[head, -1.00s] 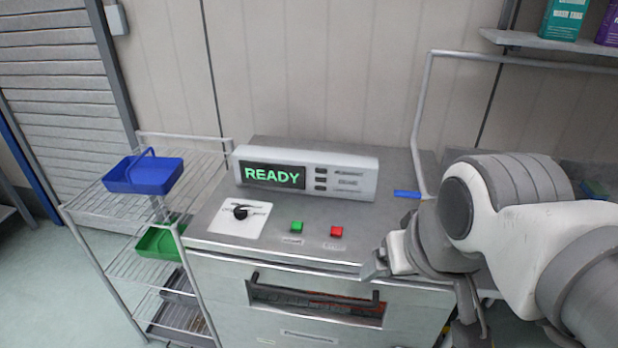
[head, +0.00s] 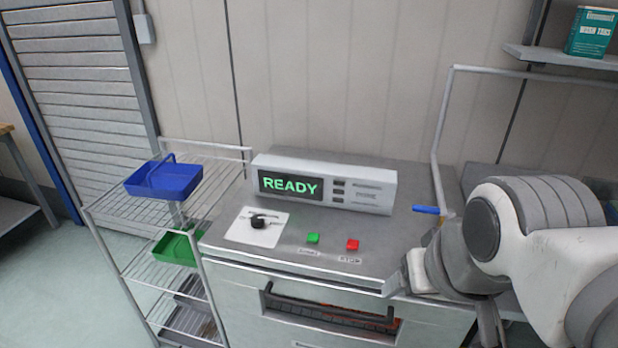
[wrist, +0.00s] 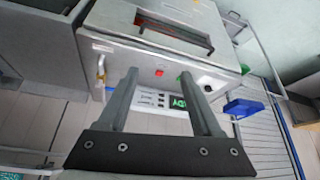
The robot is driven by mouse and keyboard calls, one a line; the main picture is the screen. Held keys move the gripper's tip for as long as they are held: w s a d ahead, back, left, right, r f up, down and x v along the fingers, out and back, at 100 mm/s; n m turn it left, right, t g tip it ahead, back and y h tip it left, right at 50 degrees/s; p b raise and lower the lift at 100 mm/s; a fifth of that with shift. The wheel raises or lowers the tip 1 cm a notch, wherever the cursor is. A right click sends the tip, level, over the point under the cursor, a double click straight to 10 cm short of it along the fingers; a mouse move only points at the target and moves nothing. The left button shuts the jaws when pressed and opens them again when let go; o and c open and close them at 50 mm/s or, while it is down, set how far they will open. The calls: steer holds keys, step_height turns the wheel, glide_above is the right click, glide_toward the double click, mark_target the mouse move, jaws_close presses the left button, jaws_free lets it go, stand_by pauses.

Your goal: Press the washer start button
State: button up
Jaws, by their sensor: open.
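The washer (head: 240,256) has a grey top with a green button (head: 313,238) and a red button (head: 352,245) near its front edge. The green one's label looks like START, though blurred. The display (head: 290,186) reads READY in green. My gripper (head: 392,284) is at the washer's front right, right of both buttons and apart from them. In the wrist view, which is upside down, my open, empty fingers (wrist: 160,74) point toward the panel. The red button (wrist: 159,72) shows between them; the green one is mostly hidden by the right finger.
A black dial (head: 259,221) sits left of the buttons. A wire rack (head: 110,207) with a blue basket (head: 164,180) and a green bin (head: 176,249) stands left. A blue-ended bar (head: 426,210) and a shelf (head: 560,55) are on the right. The washer top around the buttons is clear.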

jaws_close()
stand_by(1.4)
